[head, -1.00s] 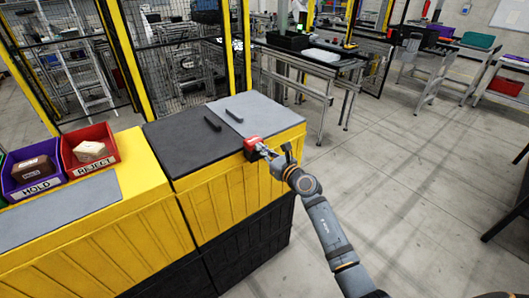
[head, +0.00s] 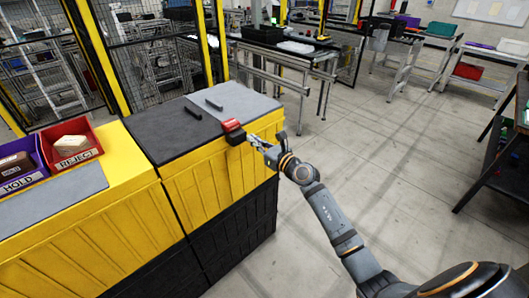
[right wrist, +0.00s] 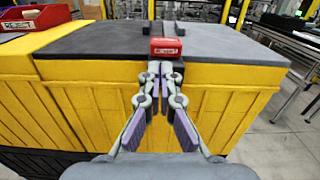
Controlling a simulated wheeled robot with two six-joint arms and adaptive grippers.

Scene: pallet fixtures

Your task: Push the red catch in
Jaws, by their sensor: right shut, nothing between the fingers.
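The red catch (head: 231,125) sits at the front top edge of the yellow cabinet, on a dark mount. It shows in the right wrist view (right wrist: 166,47) as a red block with a small white label, just above and beyond my fingertips. My right gripper (head: 254,138) is shut and empty, to the right of the catch and slightly lower. In the right wrist view my right gripper (right wrist: 160,68) has its fingertips together, below the catch's front face. I cannot tell whether they touch it. My left gripper is in neither view.
The yellow cabinet (head: 213,182) has a dark and grey top with two black bars. A red REJECT bin (head: 85,139) and a purple HOLD bin (head: 33,160) stand at the left. Open floor (head: 370,160) lies to the right.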

